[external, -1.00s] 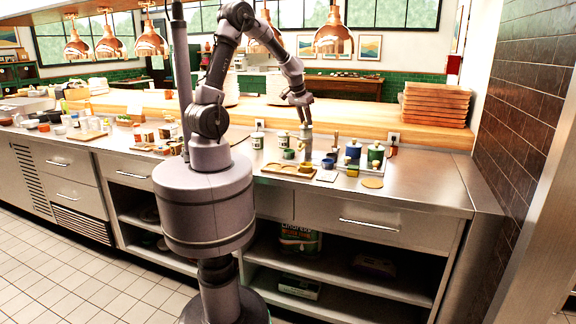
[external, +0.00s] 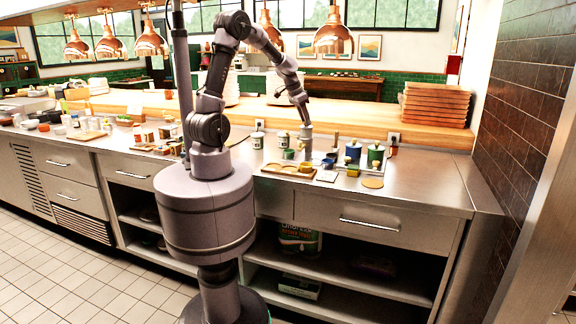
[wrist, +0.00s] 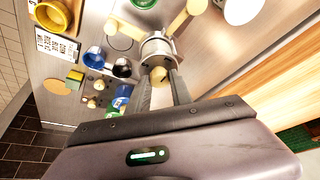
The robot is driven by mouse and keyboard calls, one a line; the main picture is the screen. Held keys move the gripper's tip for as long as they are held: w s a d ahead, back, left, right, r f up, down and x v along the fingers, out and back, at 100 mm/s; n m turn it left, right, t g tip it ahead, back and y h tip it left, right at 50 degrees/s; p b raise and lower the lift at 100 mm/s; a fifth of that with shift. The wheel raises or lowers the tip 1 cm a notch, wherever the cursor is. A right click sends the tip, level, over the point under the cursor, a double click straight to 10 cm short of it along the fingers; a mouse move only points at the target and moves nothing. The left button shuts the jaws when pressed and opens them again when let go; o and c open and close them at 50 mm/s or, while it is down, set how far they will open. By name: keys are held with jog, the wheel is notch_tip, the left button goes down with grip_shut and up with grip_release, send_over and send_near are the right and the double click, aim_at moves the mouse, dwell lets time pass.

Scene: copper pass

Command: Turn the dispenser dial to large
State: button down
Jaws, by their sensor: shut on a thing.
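The dispenser is a silver metal cylinder (wrist: 157,47) at the upper middle of the wrist view. A brass-coloured dial (wrist: 158,74) sits on its near side. My gripper (wrist: 160,80) is shut on the dial, with one dark finger on each side of it. Any size marks on the dial are too small or hidden to read. In the external view my gripper (external: 305,122) is low over the counter, at the small grey dispenser (external: 306,132); the grip itself is too small to see there.
Around the dispenser stand a blue jar (external: 353,150), a green jar (external: 375,155) and a wooden tray (external: 277,169). Blue and dark cups (wrist: 93,57) lie left of it in the wrist view. Stacked wooden trays (external: 436,103) are at the right. The counter's right end (external: 430,182) is clear.

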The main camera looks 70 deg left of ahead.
jog(key=c, duration=1.2)
grip_release()
jog(key=shift+o, duration=0.2)
jog(key=p+v, duration=0.5)
jog(key=v, duration=1.2)
jog(key=shift+r, duration=0.25)
jog(key=shift+s+d, duration=0.1)
jog(key=shift+d, duration=0.05)
